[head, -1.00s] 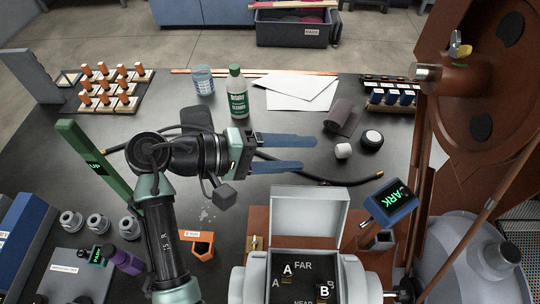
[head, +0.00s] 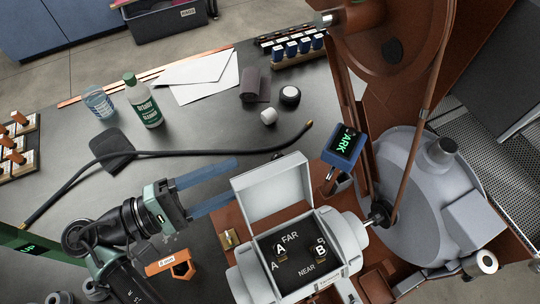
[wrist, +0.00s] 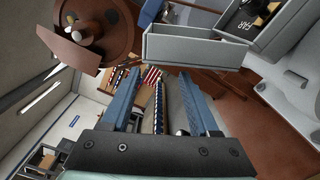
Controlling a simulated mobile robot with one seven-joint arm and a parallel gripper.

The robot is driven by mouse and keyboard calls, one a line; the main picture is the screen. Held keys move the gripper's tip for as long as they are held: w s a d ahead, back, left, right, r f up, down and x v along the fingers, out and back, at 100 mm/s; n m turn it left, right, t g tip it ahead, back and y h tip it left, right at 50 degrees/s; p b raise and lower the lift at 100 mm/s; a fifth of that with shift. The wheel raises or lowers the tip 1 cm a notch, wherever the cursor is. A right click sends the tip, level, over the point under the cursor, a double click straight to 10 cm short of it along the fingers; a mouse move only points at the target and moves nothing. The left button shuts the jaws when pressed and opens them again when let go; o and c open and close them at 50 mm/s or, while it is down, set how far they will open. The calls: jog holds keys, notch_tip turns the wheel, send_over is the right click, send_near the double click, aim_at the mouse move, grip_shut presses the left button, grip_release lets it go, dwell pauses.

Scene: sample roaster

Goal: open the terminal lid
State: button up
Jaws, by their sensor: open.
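The grey terminal box (head: 350,246) sits at the lower middle of the head view. Its lid (head: 272,185) stands raised at the far edge, so the dark inside with FAR and NEAR labels and terminals A (head: 280,249) and B (head: 320,246) shows. My gripper (head: 234,180) is open and empty, its two blue fingers pointing right, with tips close to the lid's left side; whether they touch it I cannot tell. In the wrist view the lid (wrist: 195,50) lies beyond and right of the fingers (wrist: 165,85), and the box shows at upper right.
A blue-framed display (head: 346,145) stands right of the lid, beside the brown roaster frame. A black hose (head: 200,152) crosses the bench behind my gripper. A green-labelled bottle (head: 143,100) and papers stand farther back.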

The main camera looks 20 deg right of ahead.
aim_at(270, 164)
jog(key=shift+w+d+p, duration=0.15)
jog(key=shift+d+p, duration=1.1)
jog(key=shift+d, duration=2.8)
grip_shut()
